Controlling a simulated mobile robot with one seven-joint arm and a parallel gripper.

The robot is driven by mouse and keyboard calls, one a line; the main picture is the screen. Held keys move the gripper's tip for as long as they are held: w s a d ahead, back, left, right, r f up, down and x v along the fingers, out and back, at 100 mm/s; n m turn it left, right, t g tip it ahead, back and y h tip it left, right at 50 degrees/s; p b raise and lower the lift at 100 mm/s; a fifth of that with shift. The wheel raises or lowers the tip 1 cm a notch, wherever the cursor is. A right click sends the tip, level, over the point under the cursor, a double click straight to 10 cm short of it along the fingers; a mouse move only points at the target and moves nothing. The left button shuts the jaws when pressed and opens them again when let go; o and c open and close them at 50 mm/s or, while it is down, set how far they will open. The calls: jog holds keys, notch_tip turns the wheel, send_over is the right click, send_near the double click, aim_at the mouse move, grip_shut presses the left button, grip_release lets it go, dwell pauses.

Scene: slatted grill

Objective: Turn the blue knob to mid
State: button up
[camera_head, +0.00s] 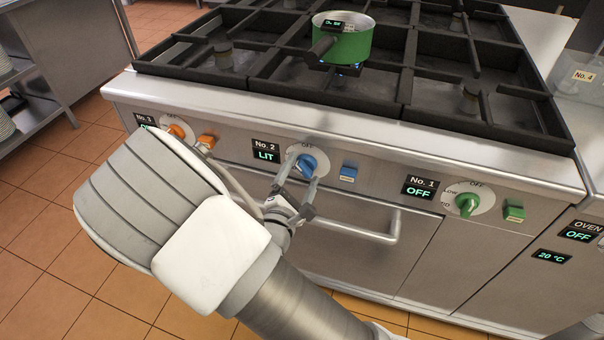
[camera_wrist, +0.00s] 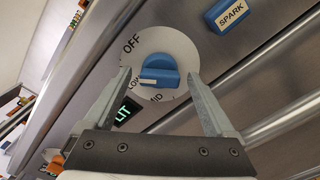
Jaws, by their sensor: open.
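The blue knob (camera_head: 307,164) sits on a round white dial on the grill's front panel. In the wrist view the knob (camera_wrist: 162,70) has a white mark pointing left, at the partly hidden LOW label; OFF is at upper left and MID, partly covered, is below. The No. 2 display (camera_head: 266,150) reads LIT. My gripper (camera_head: 302,178) is open in front of the dial. In the wrist view the gripper (camera_wrist: 158,82) has one finger on each side of the knob, with gaps to the knob.
A blue SPARK button (camera_head: 348,172) is right of the dial. A green pot (camera_head: 342,42) stands on a burner with a small blue flame. A green knob (camera_head: 467,204) is farther right, and an orange knob (camera_head: 177,131) is left near my arm. An oven handle (camera_head: 385,230) runs below.

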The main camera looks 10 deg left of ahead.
jog(key=shift+w, duration=0.15)
jog(key=c, duration=1.4)
jog(key=n+p, duration=0.2)
jog(key=p, duration=0.1)
jog(key=shift+r+n, duration=0.2)
jog(key=shift+n, duration=0.2)
jog(key=n+p, duration=0.3)
jog(key=n, duration=0.1)
jog(key=shift+n, duration=0.3)
jog(key=n+p, duration=0.3)
jog(key=n, duration=0.1)
jog(key=shift+f+n+p, duration=0.15)
jog(key=shift+n+p, duration=1.05)
jog(key=shift+n, duration=0.9)
